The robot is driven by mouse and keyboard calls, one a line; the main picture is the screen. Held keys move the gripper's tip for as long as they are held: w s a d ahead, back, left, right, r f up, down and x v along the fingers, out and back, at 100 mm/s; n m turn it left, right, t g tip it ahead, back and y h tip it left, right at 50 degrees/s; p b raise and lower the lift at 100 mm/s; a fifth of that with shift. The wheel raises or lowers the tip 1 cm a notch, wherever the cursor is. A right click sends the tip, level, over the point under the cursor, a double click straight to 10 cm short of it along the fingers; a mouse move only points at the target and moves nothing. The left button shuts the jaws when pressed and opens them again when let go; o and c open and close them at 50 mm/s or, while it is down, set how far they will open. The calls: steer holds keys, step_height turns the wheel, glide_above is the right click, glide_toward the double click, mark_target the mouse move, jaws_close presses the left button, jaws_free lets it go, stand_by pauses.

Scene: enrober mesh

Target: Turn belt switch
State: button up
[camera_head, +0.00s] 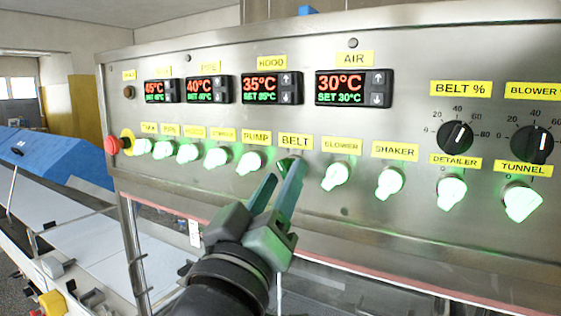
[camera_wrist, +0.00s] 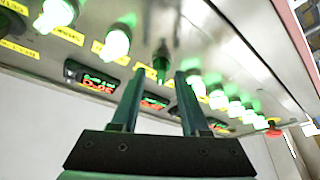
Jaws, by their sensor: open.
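The BELT label (camera_head: 295,141) is on the steel control panel. The belt switch is mostly hidden behind my fingers in the head view. In the wrist view the belt switch (camera_wrist: 161,62) is a dark green knob, dimmer than the brightly lit knobs beside it. My gripper (camera_head: 282,170) is open, with its two fingers pointing up at the panel just below the label. In the wrist view my gripper (camera_wrist: 160,78) has a finger on either side of the belt switch in the picture. I cannot tell whether they touch it.
Lit green knobs flank it: the pump switch (camera_head: 250,162) at left and the blower switch (camera_head: 336,176) at right. A red emergency button (camera_head: 112,145) sticks out at the panel's left end. Temperature displays (camera_head: 272,88) are above. A conveyor (camera_head: 50,220) lies at the left.

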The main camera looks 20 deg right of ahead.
steer(key=shift+w+d+r, duration=0.2)
steer(key=shift+w+d, duration=0.1)
steer(key=shift+w, duration=0.2)
jaws_close()
